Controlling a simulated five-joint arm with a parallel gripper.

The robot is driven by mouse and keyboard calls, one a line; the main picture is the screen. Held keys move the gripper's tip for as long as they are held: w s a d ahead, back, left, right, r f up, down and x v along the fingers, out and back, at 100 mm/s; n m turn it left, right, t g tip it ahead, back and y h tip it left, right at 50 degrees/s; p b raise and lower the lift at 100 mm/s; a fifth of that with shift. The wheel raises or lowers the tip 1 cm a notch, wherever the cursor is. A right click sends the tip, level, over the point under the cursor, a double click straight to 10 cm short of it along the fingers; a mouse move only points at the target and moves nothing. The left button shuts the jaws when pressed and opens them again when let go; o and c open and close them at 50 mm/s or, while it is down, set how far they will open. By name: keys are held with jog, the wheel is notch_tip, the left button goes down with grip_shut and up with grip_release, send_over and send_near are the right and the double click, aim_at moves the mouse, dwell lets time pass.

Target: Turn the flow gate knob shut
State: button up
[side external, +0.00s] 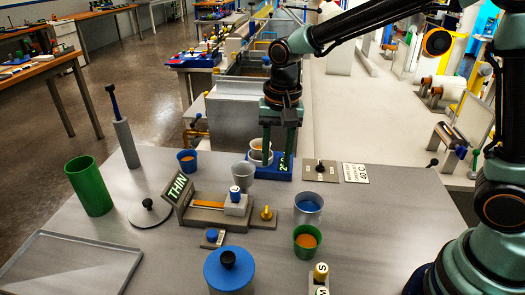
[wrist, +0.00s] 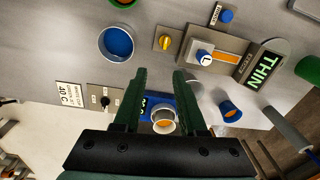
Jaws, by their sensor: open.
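A yellow knob (side external: 266,213) stands on a small grey plate beside the orange-strip track; the wrist view shows it from above (wrist: 165,43). It may be the flow gate knob; its lettering is unreadable. A black knob (side external: 320,167) sits on a grey plate beside the 40 C label; it also shows in the wrist view (wrist: 105,101). My gripper (side external: 277,162) is open, pointing down by the blue base at the table's back. In the wrist view its green fingers (wrist: 160,75) are spread, with a pale cup of orange liquid (wrist: 163,121) between them. It is apart from both knobs.
A white block with an L-marked knob (side external: 236,200) sits on the track beside the THIN sign (side external: 178,188). A blue-lined pot (side external: 308,208) and green cup (side external: 306,241) stand right of the yellow knob. A grey tray (side external: 75,262) lies at front left.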

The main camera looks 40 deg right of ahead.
aim_at(267, 209)
jog(key=shift+m+g, duration=0.3)
jog(key=shift+m, duration=0.2)
jog(key=f, duration=0.5)
jog(key=a+f, duration=0.1)
jog(key=f, duration=0.3)
jog(key=w+f, duration=0.1)
jog(key=f, duration=0.4)
jog(key=shift+a+f, duration=0.35)
jog(key=shift+a, duration=0.05)
jog(key=shift+s, duration=0.1)
grip_shut()
